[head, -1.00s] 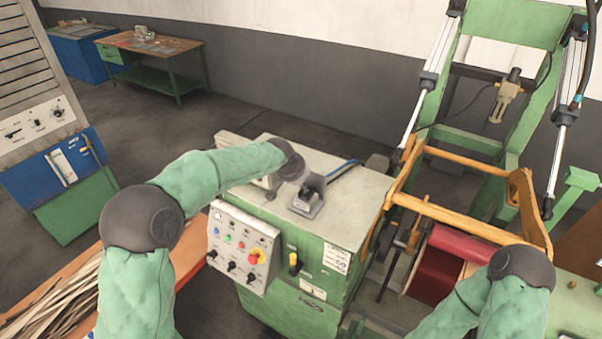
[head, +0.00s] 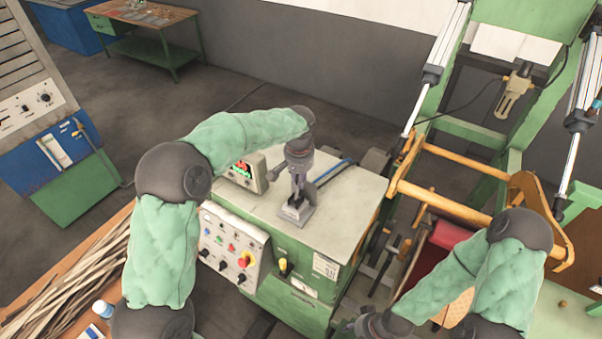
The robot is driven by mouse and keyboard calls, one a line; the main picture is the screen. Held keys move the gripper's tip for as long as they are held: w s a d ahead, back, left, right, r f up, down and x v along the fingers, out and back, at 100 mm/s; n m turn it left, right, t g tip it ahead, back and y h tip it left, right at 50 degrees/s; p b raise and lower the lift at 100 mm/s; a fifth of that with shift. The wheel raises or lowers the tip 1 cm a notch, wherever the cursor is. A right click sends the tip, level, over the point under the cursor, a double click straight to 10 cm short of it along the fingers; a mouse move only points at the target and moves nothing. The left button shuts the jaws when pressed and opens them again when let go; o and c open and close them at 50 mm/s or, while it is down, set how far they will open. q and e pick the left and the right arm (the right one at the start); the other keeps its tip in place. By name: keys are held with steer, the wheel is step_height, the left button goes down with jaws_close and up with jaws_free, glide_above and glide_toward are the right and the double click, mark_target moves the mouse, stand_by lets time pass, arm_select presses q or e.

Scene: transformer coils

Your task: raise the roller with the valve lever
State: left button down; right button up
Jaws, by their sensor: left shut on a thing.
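The valve stands on the light top of the green cabinet (head: 350,196). Its grey base (head: 296,212) is in plain view, and its lever (head: 297,186) stands nearly upright above it. My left gripper (head: 298,168) comes down from above and is shut on the lever's upper part, which it hides. The orange roller frame (head: 440,206) lies low between the green posts at the right, with a red roller (head: 424,266) beneath it, partly covered by my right arm. My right gripper (head: 370,326) is low at the bottom edge; its fingers are not clear.
A control panel (head: 230,246) with knobs and a red button is on the cabinet's front. A small display box (head: 244,172) stands beside the valve. Pneumatic cylinders (head: 434,66) rise at the right. A bench with wooden strips (head: 70,280) is at the left.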

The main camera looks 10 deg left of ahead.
arm_select(q)
steer(key=shift+w+a+r, duration=0.15)
steer(key=shift+w+r, duration=0.15)
steer(key=shift+r, duration=0.05)
steer(key=c, duration=1.2)
jaws_free()
steer(key=shift+o, duration=0.2)
steer(key=shift+f, duration=0.3)
steer(key=shift+s, duration=0.1)
steer(key=shift+r, duration=0.15)
step_height(320, 180, up, 12)
steer(key=s, duration=0.1)
steer(key=shift+s, duration=0.3)
steer(key=shift+f, duration=0.25)
